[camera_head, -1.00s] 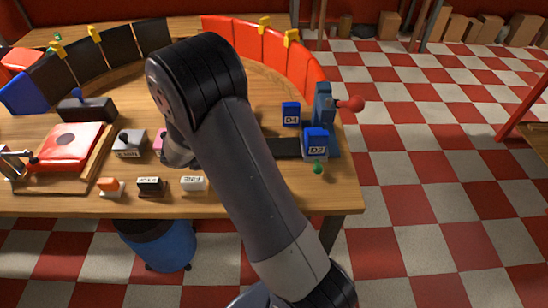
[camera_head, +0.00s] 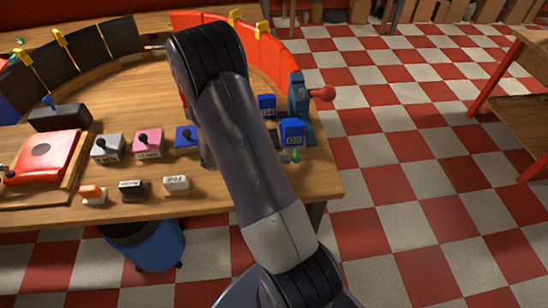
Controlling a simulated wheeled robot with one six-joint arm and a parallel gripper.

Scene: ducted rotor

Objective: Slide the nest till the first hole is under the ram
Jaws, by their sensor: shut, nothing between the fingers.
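The blue press (camera_head: 298,95) with a red ball handle (camera_head: 322,94) stands at the right end of the table. Two blue numbered blocks are beside it, one behind (camera_head: 267,106) and one in front (camera_head: 291,131). A green knob (camera_head: 296,156) shows at the press's front, by a small grey piece. I cannot tell the nest, its holes or the ram apart here; my arm covers the area left of the press. My gripper is hidden behind my arm; only a bit of grey wrist shows left of it.
Grey (camera_head: 107,149), pink (camera_head: 148,143) and blue (camera_head: 187,136) lever boxes stand mid-table. Small labelled blocks (camera_head: 133,190) line the front edge. A red pad (camera_head: 44,158) lies left. Red panels (camera_head: 265,55) curve behind.

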